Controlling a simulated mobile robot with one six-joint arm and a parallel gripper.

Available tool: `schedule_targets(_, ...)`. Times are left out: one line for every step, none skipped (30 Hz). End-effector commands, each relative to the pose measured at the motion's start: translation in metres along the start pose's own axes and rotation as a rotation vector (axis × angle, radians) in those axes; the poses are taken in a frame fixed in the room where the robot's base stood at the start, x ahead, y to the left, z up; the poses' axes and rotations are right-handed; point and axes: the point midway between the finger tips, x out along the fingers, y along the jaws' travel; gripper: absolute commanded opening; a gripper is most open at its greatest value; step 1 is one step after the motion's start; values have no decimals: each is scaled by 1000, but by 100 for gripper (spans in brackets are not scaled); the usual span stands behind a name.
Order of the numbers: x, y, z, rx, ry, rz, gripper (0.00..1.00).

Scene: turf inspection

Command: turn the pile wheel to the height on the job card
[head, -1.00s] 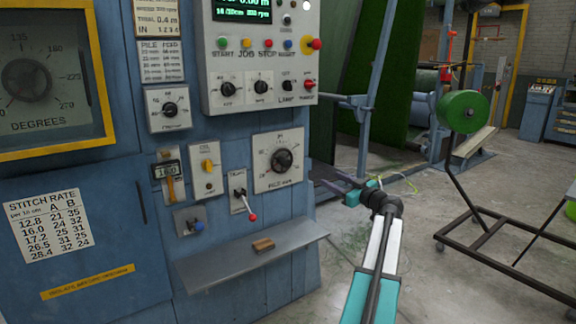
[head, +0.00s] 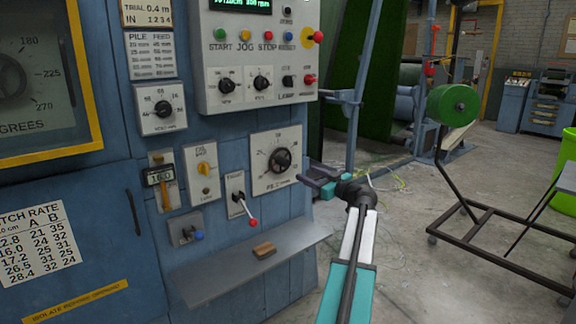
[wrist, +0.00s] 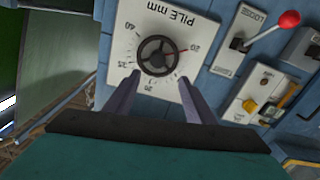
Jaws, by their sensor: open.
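The pile wheel (head: 279,160) is a dark hand wheel on a pale square dial plate on the blue machine front. In the wrist view, the wheel (wrist: 158,55) shows upside down, marked PILE mm, with a red pointer at its right near a number that looks like 20. My gripper (head: 322,182) is just right of the dial plate. In the wrist view, my gripper's (wrist: 159,80) fingers are apart, one on each side of the wheel's near edge; contact cannot be told.
A red-knobbed lever (head: 244,207) beside the dial is marked LOOSE in the wrist view. A grey shelf (head: 215,285) with a small brown block (head: 264,250) juts out below. A dark trolley frame (head: 490,235) stands right; the floor between is open.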

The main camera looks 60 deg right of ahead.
Motion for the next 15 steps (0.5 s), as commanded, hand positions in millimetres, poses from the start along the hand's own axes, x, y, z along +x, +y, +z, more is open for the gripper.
schedule_targets(-2,2,0,0,0,3,50)
schedule_targets(-2,3,1,0,-1,4,50)
schedule_targets(-4,4,1,0,-1,6,50)
schedule_targets(-4,5,1,0,-1,7,50)
schedule_targets(-5,6,1,0,-1,8,50)
schedule_targets(-5,7,1,0,-2,9,50)
schedule_targets(-5,8,1,0,-2,10,50)
schedule_targets(-5,8,1,0,-2,11,50)
schedule_targets(-4,9,2,0,-2,11,50)
schedule_targets(-4,9,2,0,-2,12,50)
schedule_targets(-2,10,2,0,-2,12,50)
schedule_targets(0,10,2,0,-2,13,50)
schedule_targets(1,11,2,0,-2,13,50)
schedule_targets(4,11,2,0,-2,13,50)
schedule_targets(7,12,2,0,-2,13,50)
